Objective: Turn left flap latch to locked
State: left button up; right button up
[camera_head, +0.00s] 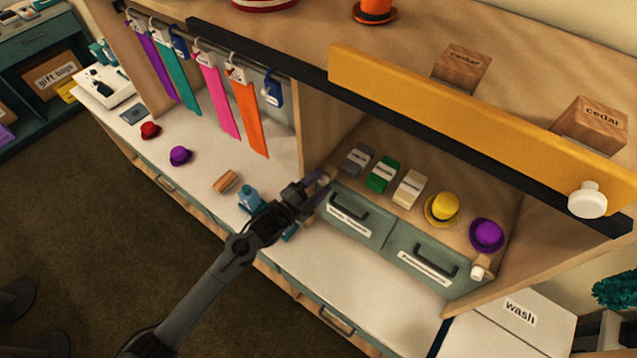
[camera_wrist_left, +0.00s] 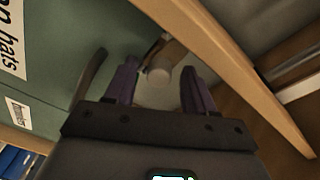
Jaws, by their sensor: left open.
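A pale round knob (camera_wrist_left: 158,74), which looks like the left flap latch, shows in the left wrist view beside the green drawer front (camera_wrist_left: 60,60). My open left gripper (camera_wrist_left: 160,68) has one finger on each side of the knob in that picture; I cannot tell whether they touch it. In the head view my left gripper (camera_head: 322,181) is at the left end of the drawer compartment and hides this knob. A similar pale latch (camera_head: 479,271) shows at the right end of the drawers. My right gripper is in neither view.
Two green drawers with dark handles (camera_head: 350,207) lie right of the gripper. Above them are small boxes (camera_head: 383,174), a yellow hat (camera_head: 443,208) and a purple hat (camera_head: 487,234). A yellow board (camera_head: 450,110) with a white knob (camera_head: 587,199) is higher.

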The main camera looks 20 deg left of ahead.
pick_arm(q)
grip_shut()
dwell(0.3)
jog(key=shift+f, duration=0.1)
jog(key=n, duration=0.4)
jog(key=shift+n+t, duration=0.3)
jog(key=shift+n, duration=0.1)
jog(key=n, duration=0.4)
jog(key=shift+n+t, duration=0.3)
jog(key=shift+n, duration=0.1)
jog(key=n, duration=0.3)
jog(key=n+y, duration=0.1)
jog(key=n, duration=0.2)
jog(key=shift+d+t+p, duration=0.1)
jog(key=shift+t+p, duration=0.2)
jog(key=shift+p, duration=0.1)
jog(key=c, duration=1)
grip_release()
jog(key=n, duration=0.3)
jog(key=shift+f+y+p, duration=0.15)
jog(key=shift+y+p, duration=0.15)
jog(key=shift+o, duration=0.3)
jog(key=shift+s+n, duration=0.1)
jog(key=shift+n, duration=0.3)
